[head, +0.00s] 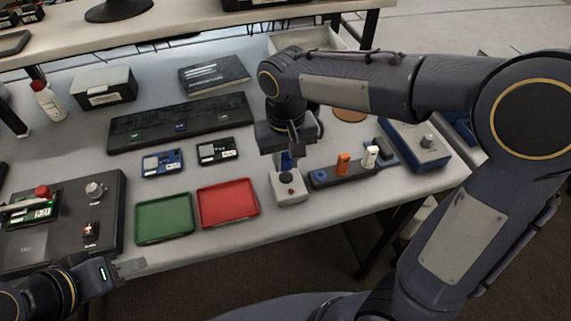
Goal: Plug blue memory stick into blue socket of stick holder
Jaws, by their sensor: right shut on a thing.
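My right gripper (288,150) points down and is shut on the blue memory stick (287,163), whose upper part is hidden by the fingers. The stick is over the back of a small light-grey box (289,197); I cannot tell whether it touches the box. The dark stick holder (335,181) lies just right of this box. Its blue socket (320,175) is at the left end and looks empty. An orange stick (343,164) and a white stick (370,157) stand upright in it. My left gripper (131,268) is off the table's front edge, its opening unclear.
Green (164,219) and red (228,204) trays lie left of the light-grey box. A blue-grey device (415,148) stands right of the holder. A dark station (100,225) is at the left. A long black panel (182,123) lies behind the trays.

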